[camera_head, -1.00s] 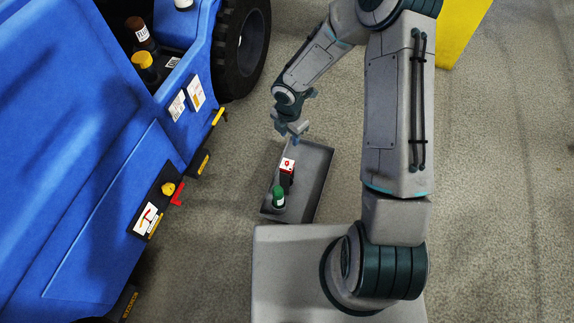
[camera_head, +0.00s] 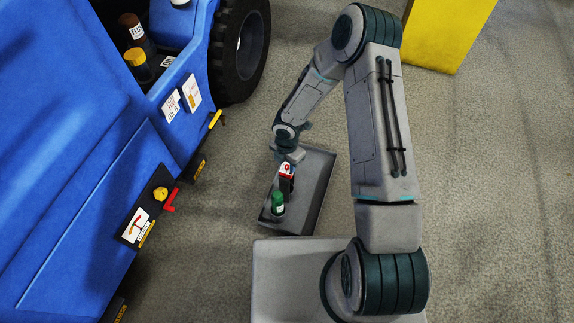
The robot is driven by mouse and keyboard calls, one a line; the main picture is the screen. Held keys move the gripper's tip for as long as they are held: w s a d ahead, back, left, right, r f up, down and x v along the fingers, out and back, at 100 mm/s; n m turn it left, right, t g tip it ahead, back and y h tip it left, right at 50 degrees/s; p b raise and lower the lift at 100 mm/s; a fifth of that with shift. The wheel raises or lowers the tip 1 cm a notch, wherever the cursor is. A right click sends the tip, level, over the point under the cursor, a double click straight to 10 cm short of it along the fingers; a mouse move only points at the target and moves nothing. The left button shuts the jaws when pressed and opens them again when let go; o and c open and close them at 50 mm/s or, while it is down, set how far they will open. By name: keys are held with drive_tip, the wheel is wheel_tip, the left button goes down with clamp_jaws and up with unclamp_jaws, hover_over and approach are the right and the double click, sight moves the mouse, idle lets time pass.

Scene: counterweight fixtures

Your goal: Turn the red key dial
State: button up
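A red key-shaped part (camera_head: 171,198), likely the red key dial, sticks out from the side of the blue vehicle (camera_head: 70,140). It sits beside a yellow knob (camera_head: 160,194) and a black plate with a white label (camera_head: 137,225). My gripper (camera_head: 290,156) is far to the right of it, low over the grey tray (camera_head: 322,190). It is close to a small red, white and black box (camera_head: 287,172) in the tray. The fingers are too small and hidden to tell whether they are open or touch the box.
A green bottle (camera_head: 278,204) stands in the tray. Bottles with brown (camera_head: 131,27) and yellow (camera_head: 137,62) caps stand in a vehicle recess. A black wheel (camera_head: 243,50) and a yellow block (camera_head: 448,32) lie beyond. Floor is clear between vehicle and tray.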

drive_tip(key=shift+f, duration=0.15)
drive_tip(key=shift+c, duration=0.4)
clamp_jaws()
